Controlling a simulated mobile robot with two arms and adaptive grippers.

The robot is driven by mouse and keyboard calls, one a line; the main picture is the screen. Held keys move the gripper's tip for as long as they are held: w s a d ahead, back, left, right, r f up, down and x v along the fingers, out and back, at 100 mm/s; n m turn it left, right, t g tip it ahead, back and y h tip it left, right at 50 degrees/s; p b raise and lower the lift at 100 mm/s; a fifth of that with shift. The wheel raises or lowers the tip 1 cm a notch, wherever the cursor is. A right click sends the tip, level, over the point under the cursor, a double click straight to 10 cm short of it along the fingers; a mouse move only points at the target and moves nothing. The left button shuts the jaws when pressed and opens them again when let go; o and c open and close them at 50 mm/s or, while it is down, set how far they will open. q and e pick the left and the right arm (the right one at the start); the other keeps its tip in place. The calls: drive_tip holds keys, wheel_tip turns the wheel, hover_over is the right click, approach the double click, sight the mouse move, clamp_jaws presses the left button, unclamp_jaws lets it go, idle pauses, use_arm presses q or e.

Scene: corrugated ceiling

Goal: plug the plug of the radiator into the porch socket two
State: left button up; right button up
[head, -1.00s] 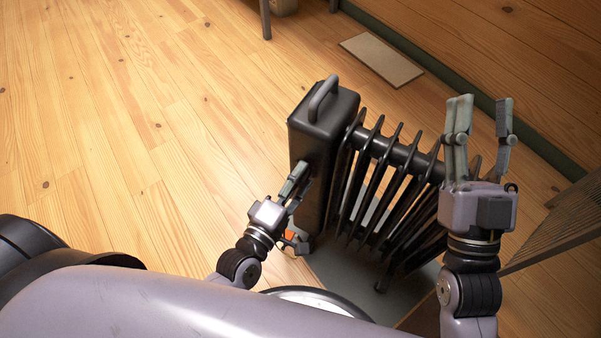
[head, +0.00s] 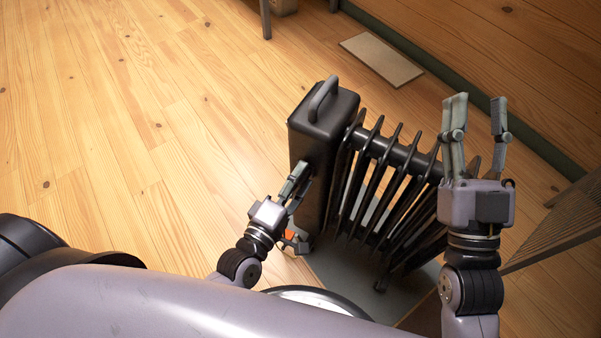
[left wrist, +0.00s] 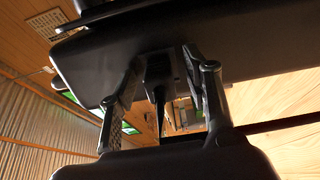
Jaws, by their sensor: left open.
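The radiator (head: 320,125) is black, with a handle on top and a row of fins, and stands on the floor in front of me. In the left wrist view its dark body (left wrist: 230,40) fills the upper part. A black plug (left wrist: 158,68) with a dark cord hanging from it sits against that body. My left gripper (head: 300,175) is at the radiator's near side. Its open fingers stand on either side of the plug, apparently not closed on it. My right gripper (head: 475,112) is open and empty, in front of the fins. I cannot make out a porch socket.
A grey mat (head: 345,275) lies under the radiator. A small beige mat (head: 381,59) lies near the wooden wall (head: 500,40) at the back. A grey slatted piece (head: 565,225) stands at the right. The wooden floor (head: 110,120) at the left is clear.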

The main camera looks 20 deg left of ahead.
drive_tip(key=shift+w+f+g, duration=0.2)
drive_tip(key=shift+f+g, duration=0.2)
drive_tip(key=shift+f, duration=0.25)
use_arm(q)
drive_tip(key=shift+c, duration=0.5)
clamp_jaws()
use_arm(e)
drive_tip(key=shift+r, duration=0.1)
use_arm(q)
drive_tip(key=shift+s, duration=0.15)
drive_tip(key=shift+s+a, duration=0.15)
drive_tip(key=shift+s, duration=0.3)
use_arm(e)
drive_tip(key=shift+w+d+f+g+h+p, duration=0.1)
drive_tip(key=shift+w+f+g+h+p, duration=0.2)
drive_tip(key=shift+f+g, duration=0.55)
drive_tip(key=shift+w+f+g+h+p, duration=0.25)
drive_tip(key=shift+w+f+g, duration=0.15)
drive_tip(key=shift+f, duration=0.8)
drive_tip(key=shift+w+d+f+g+h+p, duration=0.1)
drive_tip(key=shift+w+f+g+h+p, duration=0.2)
drive_tip(key=shift+f+g, duration=0.55)
use_arm(q)
drive_tip(key=v, duration=0.4)
drive_tip(key=shift+s, duration=0.35)
use_arm(e)
drive_tip(key=shift+f, duration=0.15)
